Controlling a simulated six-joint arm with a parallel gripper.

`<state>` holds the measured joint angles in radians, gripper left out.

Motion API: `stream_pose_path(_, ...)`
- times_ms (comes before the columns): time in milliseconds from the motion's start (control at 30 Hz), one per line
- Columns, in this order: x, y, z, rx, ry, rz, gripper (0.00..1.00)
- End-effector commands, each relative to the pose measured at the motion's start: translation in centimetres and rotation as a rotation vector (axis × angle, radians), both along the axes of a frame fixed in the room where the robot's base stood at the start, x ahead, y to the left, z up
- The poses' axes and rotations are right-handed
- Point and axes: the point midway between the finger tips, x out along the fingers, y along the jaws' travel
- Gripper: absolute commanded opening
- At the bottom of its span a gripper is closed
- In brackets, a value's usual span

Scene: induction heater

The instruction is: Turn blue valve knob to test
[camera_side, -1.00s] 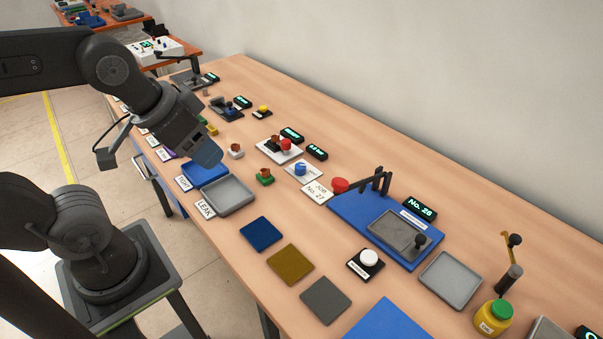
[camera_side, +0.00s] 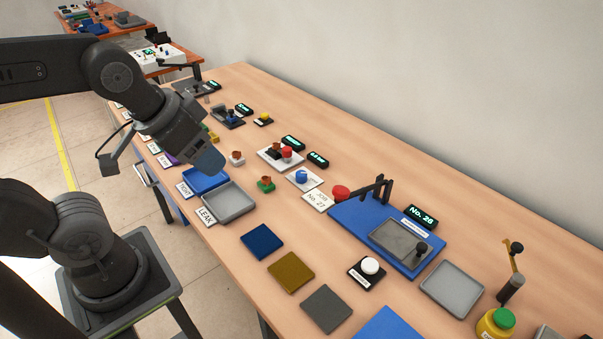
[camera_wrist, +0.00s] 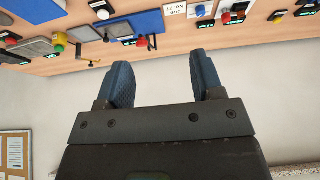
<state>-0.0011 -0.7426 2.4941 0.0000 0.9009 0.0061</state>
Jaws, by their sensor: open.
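The blue valve knob (camera_side: 302,176) stands on a small white plate (camera_side: 315,184) near the middle of the bench. In the wrist view the blue knob (camera_wrist: 201,11) shows at the top edge, upside down. My gripper (camera_side: 210,162) hangs above the bench to the left of the knob, over the blue tray, apart from the knob. In the wrist view my gripper (camera_wrist: 162,62) has its two blue fingers spread, with nothing between them. The markings around the knob are too small to read.
A red and black control on a white base (camera_side: 280,156) stands just behind the knob. A small dark display (camera_side: 318,159) is beside it. A blue fixture with a red-handled lever (camera_side: 340,192) stands to the right. A blue tray (camera_side: 190,187) and a grey tray (camera_side: 212,216) lie in front.

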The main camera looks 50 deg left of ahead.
Motion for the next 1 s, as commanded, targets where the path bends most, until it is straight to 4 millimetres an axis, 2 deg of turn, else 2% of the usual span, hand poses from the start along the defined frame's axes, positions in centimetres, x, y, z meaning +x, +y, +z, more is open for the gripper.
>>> stream_pose_path(167, 3.0, 0.6, 0.9, 0.038, 0.050, -0.054, 0.61)
stream_pose_path(333, 8.7, 1.9, 1.5, 0.101, 0.135, -0.171, 0.61)
stream_pose_path(467, 13.4, 3.2, 0.8, 0.140, 0.201, -0.270, 0.61)
stream_pose_path(667, 20.4, 5.9, -2.3, 0.179, 0.299, -0.424, 0.61)
stream_pose_path(800, 24.9, 8.1, -6.0, 0.192, 0.365, -0.539, 0.61)
stream_pose_path(1000, 29.2, 10.9, -11.7, 0.194, 0.433, -0.683, 0.61)
